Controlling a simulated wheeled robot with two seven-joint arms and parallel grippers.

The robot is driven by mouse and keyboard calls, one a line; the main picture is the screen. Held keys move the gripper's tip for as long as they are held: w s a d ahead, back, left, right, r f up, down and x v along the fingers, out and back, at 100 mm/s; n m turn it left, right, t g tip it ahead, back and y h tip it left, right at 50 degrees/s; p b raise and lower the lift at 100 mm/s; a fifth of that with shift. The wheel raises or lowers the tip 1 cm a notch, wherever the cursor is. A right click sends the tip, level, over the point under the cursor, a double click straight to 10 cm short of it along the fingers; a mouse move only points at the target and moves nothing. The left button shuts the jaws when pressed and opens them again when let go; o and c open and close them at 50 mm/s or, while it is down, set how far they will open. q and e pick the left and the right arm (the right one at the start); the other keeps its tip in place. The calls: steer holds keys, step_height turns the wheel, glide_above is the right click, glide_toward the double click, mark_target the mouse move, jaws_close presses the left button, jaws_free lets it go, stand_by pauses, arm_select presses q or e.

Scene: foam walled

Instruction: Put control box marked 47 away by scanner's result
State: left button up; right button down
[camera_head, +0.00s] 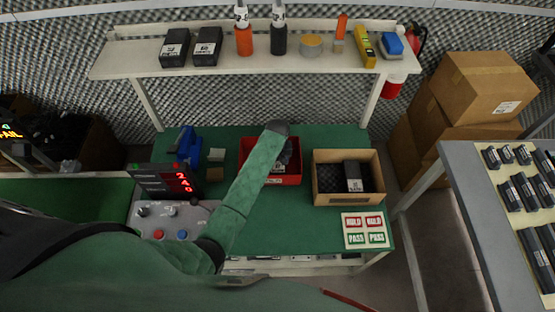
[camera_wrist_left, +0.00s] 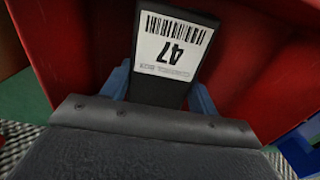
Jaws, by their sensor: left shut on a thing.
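The control box marked 47 (camera_wrist_left: 170,55) is black with a white barcode label, which reads upside down in the left wrist view. My left gripper (camera_wrist_left: 160,92) is shut on it, with a blue finger on each side. Red bin walls (camera_wrist_left: 255,75) show on both sides of the box. In the head view my left arm reaches to the red bin (camera_head: 291,180) on the green bench, with the gripper at the bin; whether the box touches its floor is hidden. My right gripper is not in view.
A cardboard tray (camera_head: 322,198) right of the bin holds a labelled black box (camera_head: 353,176). HOLD and PASS cards (camera_head: 366,230) lie in front. A red-digit display (camera_head: 165,182) and a button panel (camera_head: 160,218) stand left. A loaded shelf (camera_head: 270,58) spans the back.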

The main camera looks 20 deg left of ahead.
arm_select(q)
steer(key=shift+f, duration=0.6)
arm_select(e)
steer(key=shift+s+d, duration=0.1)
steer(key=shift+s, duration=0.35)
arm_select(q)
steer(key=shift+f, duration=0.1)
steer(key=o, duration=1.3)
steer(key=shift+r, duration=0.35)
step_height(320, 180, up, 11)
steer(key=b, duration=0.3)
steer(key=shift+f, duration=0.15)
steer(key=shift+r, duration=0.45)
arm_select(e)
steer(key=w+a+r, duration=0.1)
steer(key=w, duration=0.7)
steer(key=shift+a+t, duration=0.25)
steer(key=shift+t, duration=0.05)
